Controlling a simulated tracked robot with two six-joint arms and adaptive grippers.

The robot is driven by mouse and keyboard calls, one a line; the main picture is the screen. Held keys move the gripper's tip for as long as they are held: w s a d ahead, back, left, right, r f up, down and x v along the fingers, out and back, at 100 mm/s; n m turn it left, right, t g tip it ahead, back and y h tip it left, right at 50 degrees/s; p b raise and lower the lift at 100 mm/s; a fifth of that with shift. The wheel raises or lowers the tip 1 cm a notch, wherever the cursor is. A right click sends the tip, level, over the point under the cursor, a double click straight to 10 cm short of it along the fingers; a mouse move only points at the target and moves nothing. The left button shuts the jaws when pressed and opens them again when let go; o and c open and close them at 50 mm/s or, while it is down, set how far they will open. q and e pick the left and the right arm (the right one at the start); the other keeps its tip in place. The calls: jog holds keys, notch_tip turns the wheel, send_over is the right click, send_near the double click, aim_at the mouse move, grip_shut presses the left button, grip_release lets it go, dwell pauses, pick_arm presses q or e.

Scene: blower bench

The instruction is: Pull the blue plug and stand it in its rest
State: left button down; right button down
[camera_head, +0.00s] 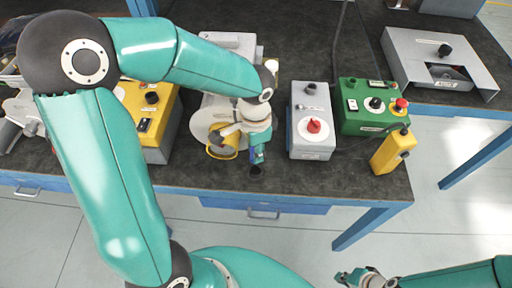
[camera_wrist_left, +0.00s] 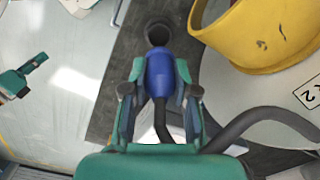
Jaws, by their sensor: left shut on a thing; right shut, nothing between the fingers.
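My left gripper (camera_head: 257,158) is shut on the blue plug (camera_wrist_left: 159,72), which sits between its two fingers in the left wrist view. The plug also shows as a small blue patch in the head view (camera_head: 252,153). A dark cable runs back from the plug past the gripper. The round black rest (camera_head: 255,171) is on the bench near its front edge, and it shows in the left wrist view (camera_wrist_left: 158,32) just beyond the plug's far end. I cannot tell whether plug and rest touch. My right gripper (camera_head: 347,277) is shut and empty, in front of the bench.
The blower with its yellow ring (camera_head: 222,142) stands close beside my left gripper. A grey box with a red knob (camera_head: 314,126), a green box (camera_head: 366,120) and a yellow box (camera_head: 391,152) stand to the right. Bare bench top lies between rest and grey box.

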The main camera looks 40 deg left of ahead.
pick_arm(q)
jog(key=shift+m, duration=0.3)
jog(key=shift+f+b, duration=1.95)
jog(key=shift+f, duration=0.3)
jog(key=shift+s+f+b, duration=0.1)
jog(key=shift+f+b, duration=1)
jog(key=shift+f, duration=0.1)
jog(key=c, duration=0.8)
grip_release()
notch_tip(320, 180, up, 12)
